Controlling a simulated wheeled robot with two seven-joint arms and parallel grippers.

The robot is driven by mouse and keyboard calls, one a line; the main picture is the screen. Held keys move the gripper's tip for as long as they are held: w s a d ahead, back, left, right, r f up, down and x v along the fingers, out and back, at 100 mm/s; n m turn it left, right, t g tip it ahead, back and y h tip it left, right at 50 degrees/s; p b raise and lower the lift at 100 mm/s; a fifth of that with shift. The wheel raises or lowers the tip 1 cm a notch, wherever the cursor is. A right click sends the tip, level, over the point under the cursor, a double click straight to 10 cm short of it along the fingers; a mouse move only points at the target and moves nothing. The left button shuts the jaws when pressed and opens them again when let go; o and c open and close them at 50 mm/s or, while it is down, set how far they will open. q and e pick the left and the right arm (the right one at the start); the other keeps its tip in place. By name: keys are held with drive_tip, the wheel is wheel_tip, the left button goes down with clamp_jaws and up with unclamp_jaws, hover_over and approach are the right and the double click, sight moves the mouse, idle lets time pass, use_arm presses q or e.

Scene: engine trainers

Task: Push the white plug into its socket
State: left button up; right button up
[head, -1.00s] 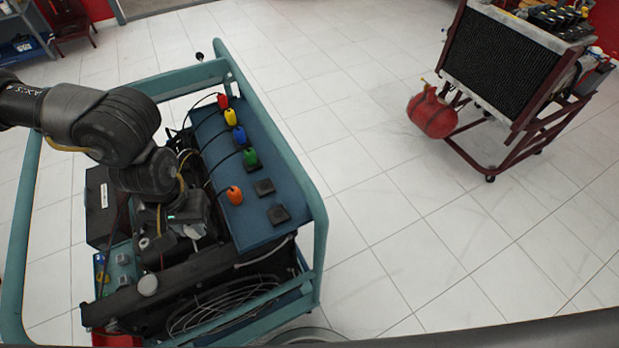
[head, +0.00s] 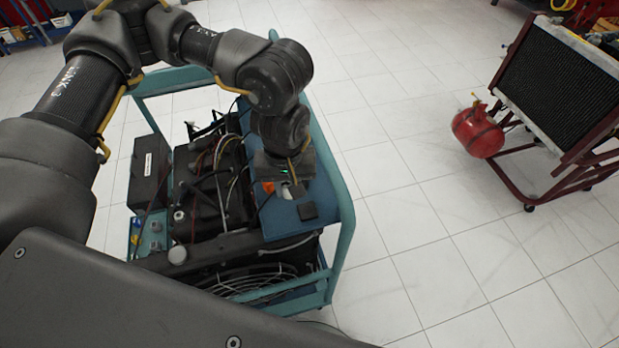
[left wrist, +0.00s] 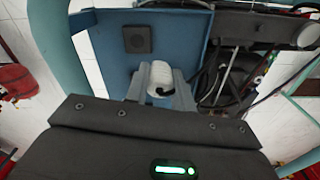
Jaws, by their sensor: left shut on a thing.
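My left gripper (head: 290,190) is over the blue panel (head: 278,222) of the teal engine trainer. It is shut on the white plug (left wrist: 162,80), which shows between the two fingers in the left wrist view. The plug is mostly hidden by the gripper in the head view. A bare dark square socket (head: 308,211) is near the panel's front end, and it also shows in the left wrist view (left wrist: 138,39). Whatever lies directly under the plug is hidden, so I cannot tell whether it touches a socket. My right gripper is not in view.
An orange plug (head: 268,187) sits on the panel beside my left gripper. The teal frame rail (head: 345,215) runs along the panel's right side. Engine hoses and cables (head: 215,180) lie to the left. Open tiled floor is at right, before a radiator stand (head: 560,80).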

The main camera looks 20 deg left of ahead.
use_arm(q)
drive_tip(key=d, duration=0.1)
drive_tip(key=d+r+n, duration=0.1)
drive_tip(key=d+n, duration=0.1)
drive_tip(key=d, duration=0.1)
drive_tip(key=shift+w+r, duration=0.25)
drive_tip(key=shift+r, duration=0.15)
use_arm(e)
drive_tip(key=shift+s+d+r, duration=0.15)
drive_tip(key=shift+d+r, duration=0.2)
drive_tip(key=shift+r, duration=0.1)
use_arm(q)
drive_tip(key=shift+d+f, duration=0.1)
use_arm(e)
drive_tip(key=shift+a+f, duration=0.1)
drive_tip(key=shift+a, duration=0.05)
use_arm(q)
drive_tip(key=shift+f+b, duration=0.45)
drive_tip(key=shift+f, duration=0.5)
wheel_tip(320, 180, down, 2)
drive_tip(key=shift+f+b, duration=0.15)
drive_tip(key=shift+b, duration=0.5)
drive_tip(key=shift+f+b, duration=0.35)
drive_tip(key=shift+f, duration=0.4)
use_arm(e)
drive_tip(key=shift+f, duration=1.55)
